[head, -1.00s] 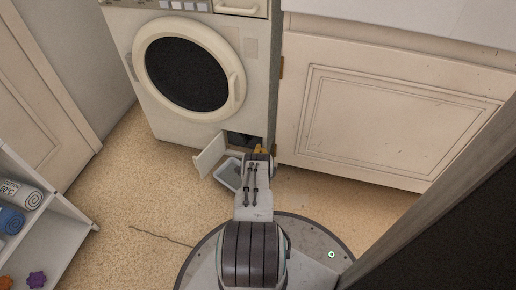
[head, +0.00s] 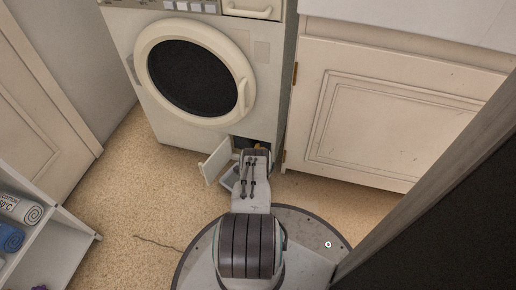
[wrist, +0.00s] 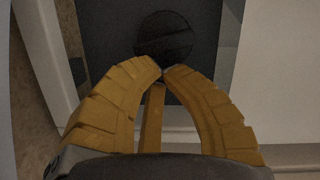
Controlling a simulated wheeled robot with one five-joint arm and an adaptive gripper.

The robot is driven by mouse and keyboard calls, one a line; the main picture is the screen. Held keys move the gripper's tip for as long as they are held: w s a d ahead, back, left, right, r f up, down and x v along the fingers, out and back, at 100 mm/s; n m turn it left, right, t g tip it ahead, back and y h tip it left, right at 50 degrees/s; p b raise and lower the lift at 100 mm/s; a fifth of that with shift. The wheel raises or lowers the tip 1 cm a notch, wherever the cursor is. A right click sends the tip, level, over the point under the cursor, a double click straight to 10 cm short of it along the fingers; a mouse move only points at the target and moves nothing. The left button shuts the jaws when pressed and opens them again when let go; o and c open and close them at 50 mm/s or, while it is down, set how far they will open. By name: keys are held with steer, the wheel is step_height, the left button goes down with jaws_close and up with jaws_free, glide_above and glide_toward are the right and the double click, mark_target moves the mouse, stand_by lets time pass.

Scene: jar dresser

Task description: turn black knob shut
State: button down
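The round black knob (wrist: 164,37) is in the wrist view, on a dark panel inside the small opening (head: 251,143) at the bottom of the washing machine. My gripper (wrist: 163,68) has two yellow fingers with tips almost together, just below the knob in the picture. Nothing shows between the tips, and I cannot tell whether they touch the knob. In the head view my gripper is at the opening, mostly hidden by my arm, and the knob is hidden.
The small white flap (head: 216,160) stands open left of the opening. The cream cabinet (head: 390,120) stands close on the right. A shelf with rolled towels (head: 20,209) is at the left. Floor between is clear.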

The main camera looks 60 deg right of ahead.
steer(key=shift+f, duration=0.1)
steer(key=shift+w+a+f, duration=0.1)
steer(key=shift+w+f, duration=0.2)
steer(key=shift+w, duration=0.05)
stand_by(0.4)
